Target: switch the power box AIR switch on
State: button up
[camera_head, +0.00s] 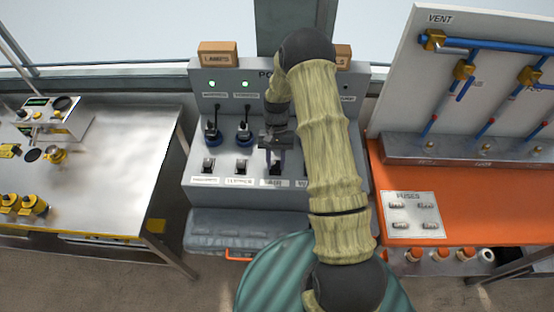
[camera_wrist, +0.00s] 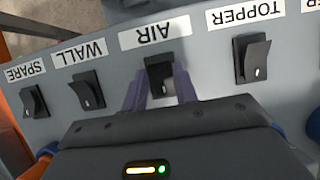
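The grey power box (camera_head: 330,190) stands in the middle of the head view, with a row of black rocker switches along its lower front. The AIR switch (camera_wrist: 158,75) is in the upper middle of the wrist view, below its upside-down AIR label (camera_wrist: 155,33). In the head view the AIR switch (camera_head: 275,168) sits just below my gripper (camera_head: 277,150). In the wrist view my gripper (camera_wrist: 160,88) has its two fingers apart, one on each side of the AIR switch, with nothing held. I cannot tell whether they touch it or which way it is set.
The TOPPER switch (camera_wrist: 251,60) and WALL switch (camera_wrist: 87,90) flank it closely; the SPARE switch (camera_wrist: 34,101) is farther left. Two green lamps (camera_head: 212,84) (camera_head: 245,84) are lit on the box; my arm hides its right part.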

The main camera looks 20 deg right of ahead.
jog(key=o, duration=0.3)
jog(key=shift+w+r, duration=0.1)
jog(key=shift+w+r, duration=0.2)
jog(key=shift+r, duration=0.05)
jog(key=b+v, duration=0.3)
jog(key=v, duration=1.3)
jog(key=shift+r, duration=0.3)
